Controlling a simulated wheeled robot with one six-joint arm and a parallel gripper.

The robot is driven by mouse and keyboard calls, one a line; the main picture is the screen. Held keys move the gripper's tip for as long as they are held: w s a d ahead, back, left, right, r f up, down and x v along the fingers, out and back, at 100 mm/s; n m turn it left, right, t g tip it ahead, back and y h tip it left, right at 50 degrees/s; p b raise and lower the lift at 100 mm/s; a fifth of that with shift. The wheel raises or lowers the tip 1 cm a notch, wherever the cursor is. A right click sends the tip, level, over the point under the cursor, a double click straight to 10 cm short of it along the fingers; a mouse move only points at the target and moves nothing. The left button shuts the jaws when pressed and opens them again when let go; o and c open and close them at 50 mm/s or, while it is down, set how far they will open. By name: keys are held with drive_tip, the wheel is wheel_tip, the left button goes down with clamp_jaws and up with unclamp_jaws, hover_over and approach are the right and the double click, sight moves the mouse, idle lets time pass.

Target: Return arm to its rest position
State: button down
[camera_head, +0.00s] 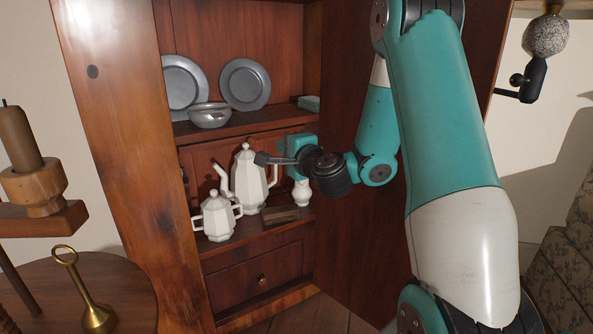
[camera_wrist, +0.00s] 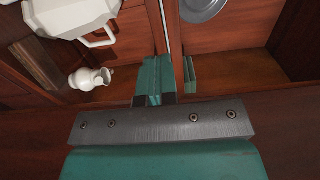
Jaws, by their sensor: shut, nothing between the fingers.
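My gripper (camera_head: 262,158) is shut and empty. In the head view its dark fingers point left, inside the open cabinet opening, in front of the tall white coffee pot (camera_head: 249,180). I cannot tell whether they touch the pot. My arm reaches in from the right, bent at the elbow. In the wrist view the dark mounting bar and teal body of my gripper fill the lower middle, with the cabinet beyond. A small white jug (camera_head: 302,192) stands below my wrist and also shows in the wrist view (camera_wrist: 90,78).
A white sugar bowl (camera_head: 217,217) and a brown block (camera_head: 281,215) share the lower shelf. Pewter plates (camera_head: 245,84), a pewter bowl (camera_head: 209,115) and a teal box (camera_head: 309,103) are on the shelf above. A brass bell (camera_head: 95,312) stands at the lower left.

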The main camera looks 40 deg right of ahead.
drive_tip(key=shift+s+a+b, duration=0.2)
drive_tip(key=shift+s+b, duration=0.45)
drive_tip(key=shift+s, duration=0.4)
drive_tip(key=shift+s+a+b, duration=0.2)
drive_tip(key=shift+s+b, duration=0.4)
drive_tip(key=shift+s, duration=0.45)
drive_tip(key=s+a+r+n+g+y+p, duration=0.25)
drive_tip(key=a+n+y, duration=0.4)
drive_tip(key=a, duration=0.45)
drive_tip(key=s+a+r+n+g+y+p, duration=0.1)
drive_tip(key=s+a+n+g+y+p, duration=0.25)
drive_tip(key=a+n, duration=0.6)
drive_tip(key=s+a+r+n+g+h+p, duration=0.1)
drive_tip(key=s+a+n+g+p, duration=0.1)
drive_tip(key=s+a+n+g, duration=0.5)
drive_tip(key=s+a+r+n+g+h+p, duration=0.15)
drive_tip(key=s+n+g, duration=0.35)
drive_tip(key=s, duration=0.7)
wheel_tip(320, 180, up, 37)
drive_tip(key=p, duration=3.8)
drive_tip(key=shift+w+d+m, duration=0.4)
drive_tip(key=shift+f, duration=0.1)
